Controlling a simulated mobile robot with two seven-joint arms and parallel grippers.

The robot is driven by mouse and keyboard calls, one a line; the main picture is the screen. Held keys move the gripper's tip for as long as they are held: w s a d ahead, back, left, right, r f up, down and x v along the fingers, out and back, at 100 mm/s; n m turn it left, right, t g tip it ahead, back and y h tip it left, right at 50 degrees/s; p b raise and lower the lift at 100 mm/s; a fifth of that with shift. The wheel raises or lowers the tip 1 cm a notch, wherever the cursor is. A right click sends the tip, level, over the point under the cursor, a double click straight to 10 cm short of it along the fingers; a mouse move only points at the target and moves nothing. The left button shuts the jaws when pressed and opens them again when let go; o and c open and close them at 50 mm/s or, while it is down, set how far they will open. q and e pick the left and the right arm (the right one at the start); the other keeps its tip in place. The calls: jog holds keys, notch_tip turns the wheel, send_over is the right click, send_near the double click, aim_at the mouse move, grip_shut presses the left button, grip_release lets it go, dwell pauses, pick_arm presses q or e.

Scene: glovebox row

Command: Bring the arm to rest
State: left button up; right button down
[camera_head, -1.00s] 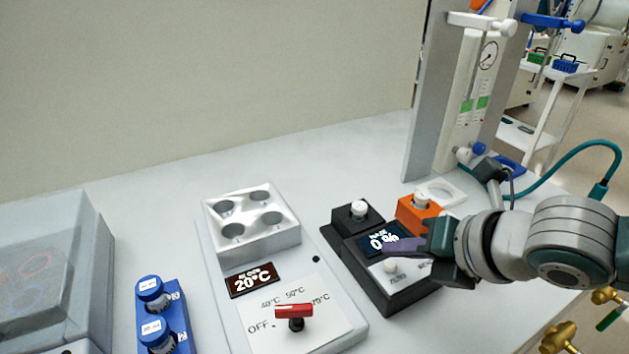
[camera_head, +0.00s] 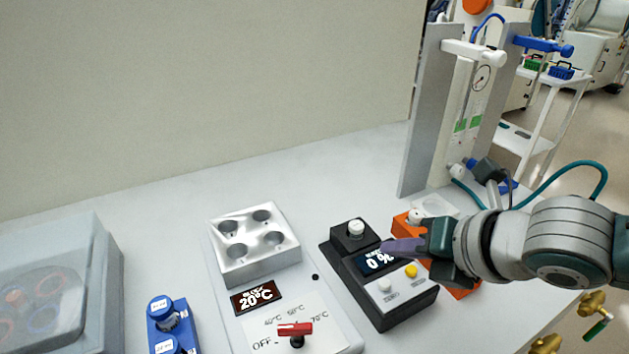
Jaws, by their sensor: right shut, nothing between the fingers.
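My right arm comes in from the right edge in the head view. Its gripper (camera_head: 402,251) is shut and empty, and hangs over a black control box (camera_head: 400,312). The fingertips cover part of the box's display (camera_head: 373,262), which reads 0 %. A white button (camera_head: 385,286) and a yellow button (camera_head: 411,271) show in front of the fingers. A black block with a white-capped vial (camera_head: 355,229) sits at the box's back. My left gripper does not show.
An orange block (camera_head: 402,226) stands partly behind my right gripper. A heater with a metal block (camera_head: 255,262), display 20°C and red knob (camera_head: 295,329) is left of the box. A column stand (camera_head: 422,120) rises behind.

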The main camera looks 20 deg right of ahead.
jog(key=s+a+r+m+g, duration=0.2)
jog(key=s+a+m, duration=0.6)
jog(key=m, duration=0.4)
jog(key=s+d+r+m+g+h, duration=0.1)
jog(key=s+r+m+g, duration=0.1)
jog(key=s+m, duration=0.5)
jog(key=s+d+r+m+g, duration=0.1)
jog(key=s+r+m, duration=0.1)
jog(key=s+m, duration=0.45)
notch_tip(320, 180, up, 32)
jog(key=w+m+p, duration=0.1)
jog(key=p, duration=3.1)
jog(key=shift+w+r, duration=0.2)
jog(key=shift+w, duration=0.2)
jog(key=shift+m, duration=0.25)
